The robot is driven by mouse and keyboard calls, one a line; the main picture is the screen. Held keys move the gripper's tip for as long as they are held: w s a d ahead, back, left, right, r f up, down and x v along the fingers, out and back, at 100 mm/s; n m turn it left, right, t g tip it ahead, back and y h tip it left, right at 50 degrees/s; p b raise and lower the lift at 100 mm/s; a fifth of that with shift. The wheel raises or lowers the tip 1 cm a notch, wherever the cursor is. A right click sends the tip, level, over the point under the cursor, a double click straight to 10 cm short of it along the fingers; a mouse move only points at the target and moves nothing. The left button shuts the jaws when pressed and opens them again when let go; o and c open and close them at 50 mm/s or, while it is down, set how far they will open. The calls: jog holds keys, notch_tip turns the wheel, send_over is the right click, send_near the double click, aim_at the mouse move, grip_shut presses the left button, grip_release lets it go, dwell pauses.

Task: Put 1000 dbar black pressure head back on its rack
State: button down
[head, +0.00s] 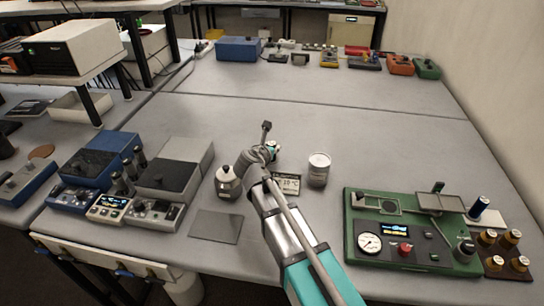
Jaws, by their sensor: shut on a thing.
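My gripper (262,153) is in the middle of the table, at the far end of my teal and silver arm. It is small and partly covered by my own wrist, so the fingers are hard to make out. A small dark piece (266,127) sticks up at its far side and looks held there. I cannot tell for sure that it is the black pressure head.
A metal canister (319,170) and a small display sign (288,184) stand right of my gripper. A round metal pot (228,182) and a flat grey plate (215,226) are left. Grey and blue instruments (172,170) fill the left.

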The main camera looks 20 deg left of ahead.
jog(key=shift+f+b, duration=0.9)
jog(key=shift+f, duration=0.3)
jog(key=shift+f, duration=0.2)
jog(key=shift+c, duration=1.6)
grip_release()
jog(key=shift+r, duration=0.1)
jog(key=shift+r, duration=0.15)
jog(key=shift+s+r, duration=0.1)
jog(key=shift+s, duration=0.2)
jog(key=p+v, duration=0.4)
jog(key=v, duration=0.7)
jog(key=shift+s+p, duration=0.2)
jog(key=shift+p, duration=0.15)
jog(key=shift+r, duration=0.1)
